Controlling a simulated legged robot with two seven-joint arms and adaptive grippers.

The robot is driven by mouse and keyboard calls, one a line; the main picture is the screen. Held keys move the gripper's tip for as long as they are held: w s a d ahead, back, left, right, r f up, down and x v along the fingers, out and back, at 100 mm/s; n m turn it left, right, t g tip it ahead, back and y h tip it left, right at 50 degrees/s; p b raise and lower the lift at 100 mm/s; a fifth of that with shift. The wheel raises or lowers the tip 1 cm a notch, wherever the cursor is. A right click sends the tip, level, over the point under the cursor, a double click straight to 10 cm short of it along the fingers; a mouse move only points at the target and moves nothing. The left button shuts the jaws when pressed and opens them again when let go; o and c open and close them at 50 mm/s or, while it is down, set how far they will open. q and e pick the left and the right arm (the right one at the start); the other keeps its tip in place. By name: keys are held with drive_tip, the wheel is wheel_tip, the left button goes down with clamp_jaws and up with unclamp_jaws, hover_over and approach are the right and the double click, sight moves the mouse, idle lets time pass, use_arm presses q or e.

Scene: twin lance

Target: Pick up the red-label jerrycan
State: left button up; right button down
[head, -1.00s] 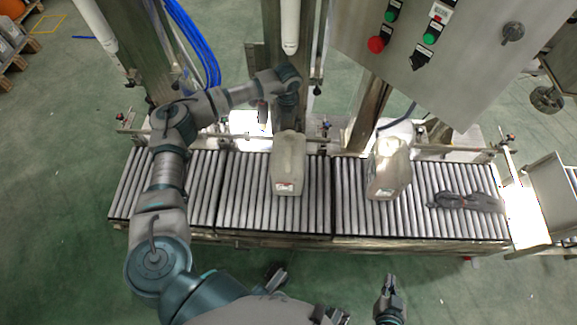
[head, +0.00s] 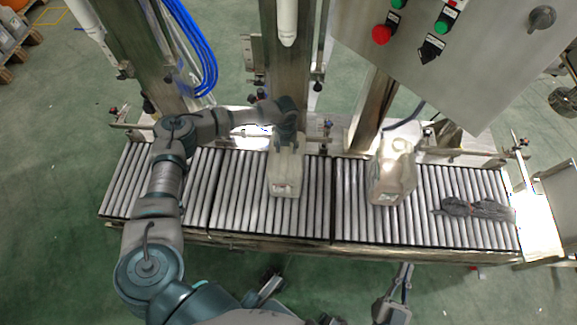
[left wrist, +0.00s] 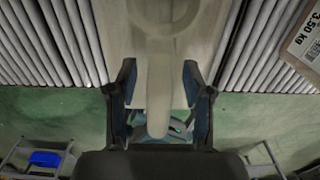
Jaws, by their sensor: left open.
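Two pale translucent jerrycans stand on the roller conveyor. The left jerrycan (head: 286,175) has a small label with some red low on its front side. The right jerrycan (head: 393,175) also has a small label, too small to read. My left gripper (head: 287,135) is at the top of the left jerrycan. In the left wrist view my left gripper (left wrist: 158,85) is open, its fingers on either side of the jerrycan's handle (left wrist: 158,105), with gaps between. My right gripper (head: 403,275) is low in the head view, off the conveyor's front edge, apart from both jerrycans.
The roller conveyor (head: 232,190) runs across the view. Dark gloves or cloth (head: 475,208) lie on its right part. A control panel (head: 470,60) overhangs the back right. A steel post (head: 286,75) and white cylinder (head: 287,22) stand behind the left jerrycan.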

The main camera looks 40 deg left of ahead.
use_arm(q)
clamp_jaws()
idle(0.5)
